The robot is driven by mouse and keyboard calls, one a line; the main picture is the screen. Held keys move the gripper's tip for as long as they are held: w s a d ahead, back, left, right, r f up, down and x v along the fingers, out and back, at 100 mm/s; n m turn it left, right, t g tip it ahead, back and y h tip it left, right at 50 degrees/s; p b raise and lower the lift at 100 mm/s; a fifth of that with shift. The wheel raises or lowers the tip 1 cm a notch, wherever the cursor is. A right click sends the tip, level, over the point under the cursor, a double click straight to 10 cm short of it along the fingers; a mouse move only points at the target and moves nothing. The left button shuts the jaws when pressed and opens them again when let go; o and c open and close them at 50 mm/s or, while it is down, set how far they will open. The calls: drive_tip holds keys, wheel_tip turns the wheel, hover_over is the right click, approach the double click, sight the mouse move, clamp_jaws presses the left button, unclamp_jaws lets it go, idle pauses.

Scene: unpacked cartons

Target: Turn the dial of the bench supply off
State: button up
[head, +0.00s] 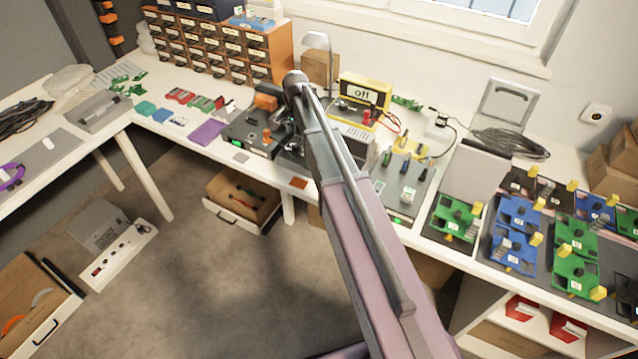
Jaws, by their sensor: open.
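The bench supply appears to be the grey unit (357,131) at the back of the bench, right of my arm. I cannot make out the dial; my arm covers part of the unit's left side. My arm reaches up from the bottom of the head view, and its far joint ends just left of the display. My gripper cannot be made out beyond that joint.
A drawer cabinet (222,52) and a black unit (250,130) are left of my arm. A grey mat with several tools (402,185), and green and blue circuit boards (515,232), lie to the right. An open drawer (240,200) sits below the bench.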

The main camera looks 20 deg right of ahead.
sight(298, 145)
drive_tip(key=shift+r+p, duration=4.6)
drive_tip(key=shift+r, duration=0.35)
drive_tip(key=s+f+n+b, duration=0.4)
drive_tip(key=s+n, duration=0.1)
drive_tip(key=s, duration=0.8)
drive_tip(key=s+f+n+b, duration=0.3)
drive_tip(key=s+n, duration=0.3)
drive_tip(key=s, duration=0.7)
drive_tip(key=shift+f+b, duration=0.4)
drive_tip(key=shift+f, duration=0.05)
drive_tip(key=shift+s, duration=0.1)
drive_tip(key=shift+r+p, duration=1.25)
drive_tip(key=shift+r, duration=0.05)
